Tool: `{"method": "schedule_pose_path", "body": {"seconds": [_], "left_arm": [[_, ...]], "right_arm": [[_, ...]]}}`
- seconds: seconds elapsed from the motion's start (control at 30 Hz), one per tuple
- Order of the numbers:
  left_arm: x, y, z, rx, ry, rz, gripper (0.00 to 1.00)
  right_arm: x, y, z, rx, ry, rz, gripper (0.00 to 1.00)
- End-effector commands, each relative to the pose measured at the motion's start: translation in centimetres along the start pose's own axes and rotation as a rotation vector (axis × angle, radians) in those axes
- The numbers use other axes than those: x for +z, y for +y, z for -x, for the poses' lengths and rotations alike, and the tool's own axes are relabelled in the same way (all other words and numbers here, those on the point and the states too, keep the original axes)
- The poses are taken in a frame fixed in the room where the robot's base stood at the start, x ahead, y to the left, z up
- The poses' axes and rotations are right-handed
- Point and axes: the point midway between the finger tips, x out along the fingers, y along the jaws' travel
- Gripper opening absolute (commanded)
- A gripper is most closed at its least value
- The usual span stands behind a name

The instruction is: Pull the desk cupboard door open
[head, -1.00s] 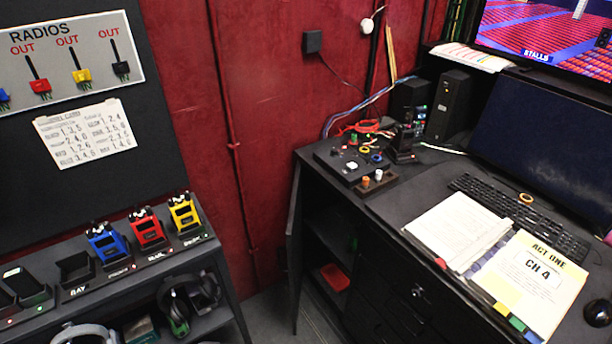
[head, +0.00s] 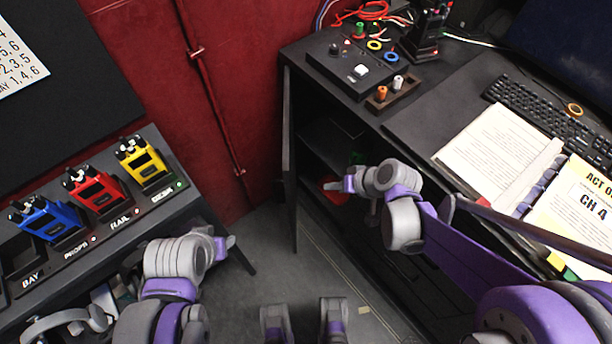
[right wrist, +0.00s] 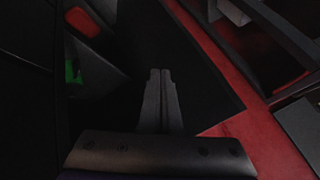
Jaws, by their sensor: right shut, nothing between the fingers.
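The desk cupboard door (head: 289,160) is a dark panel at the left end of the desk in the head view. It stands swung out, nearly edge-on, and the cupboard inside shows to its right. My right gripper (head: 334,187) is shut and empty, in front of the cupboard opening, to the right of the door with a gap between in the picture. Its shut fingers (right wrist: 160,72) point at a dark panel, probably the door, in the right wrist view. My left gripper (head: 231,243) is beside the radio shelf; its finger gap cannot be made out.
A red item (head: 333,184) lies in the cupboard, partly behind my right gripper. The desk top (head: 425,110) carries a control box, papers and a keyboard. The radio shelf (head: 190,195) stands at left. Grey floor (head: 262,275) is clear between shelf and desk.

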Motion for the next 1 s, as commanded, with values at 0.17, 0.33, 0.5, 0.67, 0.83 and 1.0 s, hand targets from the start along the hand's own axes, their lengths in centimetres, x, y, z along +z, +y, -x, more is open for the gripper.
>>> {"method": "schedule_pose_path", "body": {"seconds": [0.17,0.33,0.5,0.67,0.83,1.0], "left_arm": [[0.3,0.0,-0.5,0.000,-0.002,0.000,0.50],[0.7,0.0,-1.1,0.000,-0.004,0.000,0.50],[1.0,0.0,-1.6,0.000,-0.006,0.000,0.50],[0.9,0.0,-1.4,0.000,-0.005,0.000,0.50],[0.8,0.0,-1.4,0.000,-0.005,0.000,0.50],[0.8,0.0,-1.3,0.000,-0.005,0.000,0.50]], "right_arm": [[0.0,0.0,-2.3,-0.002,-0.001,0.002,0.00],[0.0,0.0,-5.9,-0.001,-0.001,0.002,0.00],[0.0,0.0,-9.3,0.000,-0.001,0.001,0.00],[0.0,-2.0,-10.7,-0.001,-0.002,0.003,0.00],[0.0,-3.3,-11.4,0.000,0.000,0.001,0.00],[0.0,-3.6,-11.5,0.001,0.000,0.000,0.00]]}}
